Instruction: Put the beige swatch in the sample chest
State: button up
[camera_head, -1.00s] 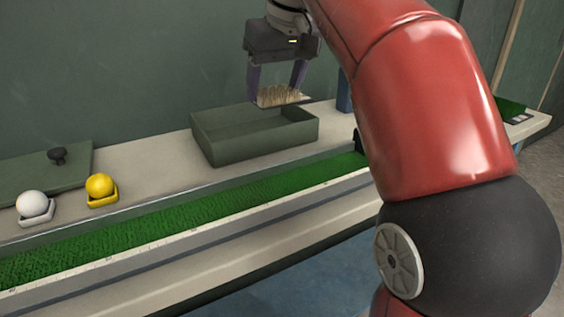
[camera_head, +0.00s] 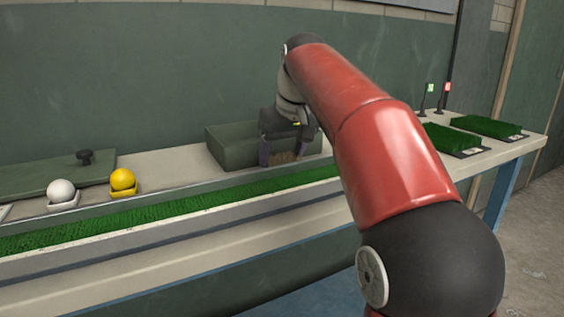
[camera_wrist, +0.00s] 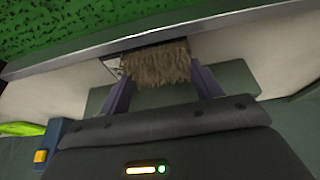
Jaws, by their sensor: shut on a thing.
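The beige swatch (camera_head: 283,157), a tuft of straw-coloured pile, is held between the fingers of my gripper (camera_head: 285,157). In the wrist view the swatch (camera_wrist: 160,64) hangs between both fingertips (camera_wrist: 161,75), with its pile facing the camera. The sample chest (camera_head: 228,150) is an open dark green box on the bench. In the head view my gripper and the swatch overlap the chest's near wall and right part. I cannot tell whether the swatch is inside it or in front of it. My gripper hides part of the chest.
A green turf strip (camera_head: 150,217) with a pale rail runs along the bench front. At left are a knobbed lid (camera_head: 40,178), a white ball (camera_head: 61,191) and a yellow ball (camera_head: 122,179) in holders. Turf pieces (camera_head: 485,126) and small flags (camera_head: 447,87) stand at right.

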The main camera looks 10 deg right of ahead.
jog(key=o, duration=1)
jog(key=shift+r, duration=0.15)
jog(key=shift+c, duration=0.2)
